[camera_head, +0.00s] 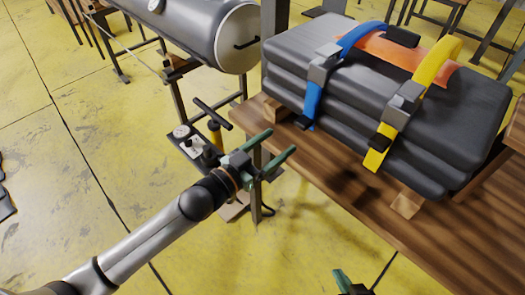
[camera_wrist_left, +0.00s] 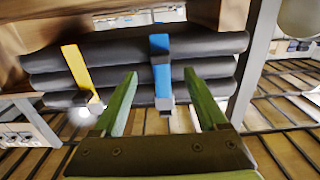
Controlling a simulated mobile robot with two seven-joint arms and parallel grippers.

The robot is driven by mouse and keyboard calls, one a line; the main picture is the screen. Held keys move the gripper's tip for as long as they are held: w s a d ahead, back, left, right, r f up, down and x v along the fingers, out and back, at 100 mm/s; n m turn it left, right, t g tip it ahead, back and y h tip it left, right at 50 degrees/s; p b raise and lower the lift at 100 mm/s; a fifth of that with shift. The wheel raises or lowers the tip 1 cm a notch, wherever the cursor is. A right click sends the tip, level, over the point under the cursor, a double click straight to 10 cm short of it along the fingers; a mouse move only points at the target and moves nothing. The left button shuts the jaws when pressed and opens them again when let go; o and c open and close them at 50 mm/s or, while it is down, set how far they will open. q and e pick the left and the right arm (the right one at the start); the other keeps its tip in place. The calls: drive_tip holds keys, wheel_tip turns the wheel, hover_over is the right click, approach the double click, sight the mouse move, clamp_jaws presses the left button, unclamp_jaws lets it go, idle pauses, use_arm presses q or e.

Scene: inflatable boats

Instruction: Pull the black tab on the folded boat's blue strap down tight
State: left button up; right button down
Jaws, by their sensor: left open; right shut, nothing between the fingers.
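The folded dark grey boat (camera_head: 345,90) lies on a wooden table in the head view. Its blue strap (camera_head: 313,92) runs over the left part, through a grey buckle (camera_head: 323,66), and hangs down the front. A small dark piece, perhaps the black tab (camera_head: 304,122), shows at the strap's lower end. My left gripper (camera_head: 281,143) is open and empty, left of and below that end, apart from it. In the left wrist view the blue strap (camera_wrist_left: 161,75) appears beyond and between the open fingers (camera_wrist_left: 160,78). My right gripper (camera_head: 357,283) barely shows at the bottom edge; it is shut and empty.
A yellow strap (camera_head: 376,158) with its own buckle crosses the boat to the right. An orange patch (camera_head: 385,50) lies on top. The table's (camera_head: 365,222) near edge is beside my left gripper. A grey cylinder (camera_head: 215,40) and a small stand (camera_head: 197,146) are at the left.

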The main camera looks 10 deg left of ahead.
use_arm(q)
drive_tip(key=shift+v, duration=2.1)
drive_tip(key=s+a+f+n+g+y+p, duration=0.2)
drive_tip(key=s+a+f+y+p, duration=0.2)
drive_tip(key=s+f, duration=0.4)
drive_tip(key=s+a+f+n+g+y+p, duration=0.3)
drive_tip(key=s+a+f+y+p, duration=0.1)
drive_tip(key=s+f, duration=0.4)
drive_tip(key=shift+s+a+p, duration=0.45)
drive_tip(key=shift+s+a, duration=0.15)
drive_tip(key=shift+s, duration=0.1)
